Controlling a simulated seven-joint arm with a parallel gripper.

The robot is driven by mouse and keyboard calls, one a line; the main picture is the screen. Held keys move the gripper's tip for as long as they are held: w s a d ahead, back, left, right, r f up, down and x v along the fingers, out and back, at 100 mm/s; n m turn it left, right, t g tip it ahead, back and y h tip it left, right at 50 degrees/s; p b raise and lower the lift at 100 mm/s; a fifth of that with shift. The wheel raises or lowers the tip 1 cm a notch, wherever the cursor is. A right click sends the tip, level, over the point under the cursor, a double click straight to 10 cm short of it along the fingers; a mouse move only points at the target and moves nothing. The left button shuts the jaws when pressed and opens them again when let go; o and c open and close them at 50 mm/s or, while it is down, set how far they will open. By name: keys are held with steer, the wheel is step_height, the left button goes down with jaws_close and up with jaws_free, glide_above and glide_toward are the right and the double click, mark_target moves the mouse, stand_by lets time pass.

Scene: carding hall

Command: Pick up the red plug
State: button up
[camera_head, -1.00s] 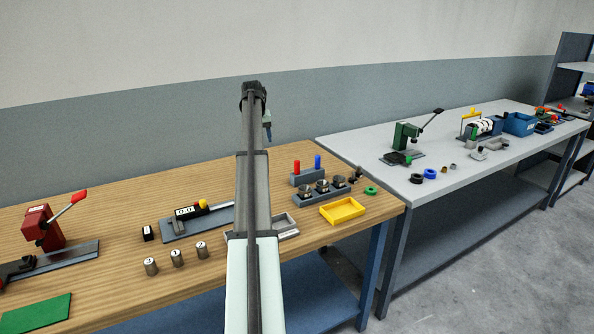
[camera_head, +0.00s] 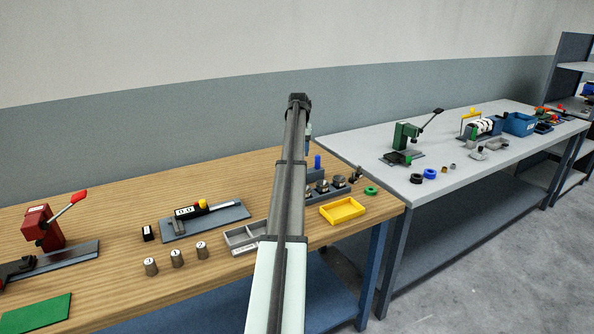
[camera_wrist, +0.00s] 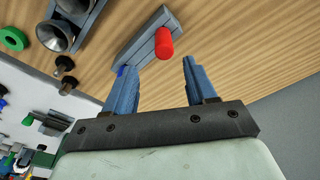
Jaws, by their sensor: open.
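In the wrist view the red plug (camera_wrist: 164,44) stands in a grey block (camera_wrist: 148,36) on the wooden bench. My gripper (camera_wrist: 158,66) is open and empty. Its two blue-grey fingers are apart, with the plug seen just beyond the gap between the tips. In the head view my arm hides the red plug. The blue plug (camera_head: 317,162) shows there just right of my arm; only a bit of blue is seen by the left finger in the wrist view.
A holder with several metal cups (camera_head: 338,182) and a yellow tray (camera_head: 342,210) lie right of my arm. A grey divided tray (camera_head: 243,237) lies left of it. A green ring (camera_head: 371,191) is near the bench's right edge.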

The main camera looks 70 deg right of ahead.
step_height(320, 180, down, 2)
steer(key=shift+d+f, duration=0.15)
steer(key=shift+f, duration=0.05)
steer(key=shift+w+f, duration=0.1)
steer(key=shift+f, duration=0.35)
steer(key=f, duration=0.4)
steer(key=shift+w, duration=0.25)
jaws_close()
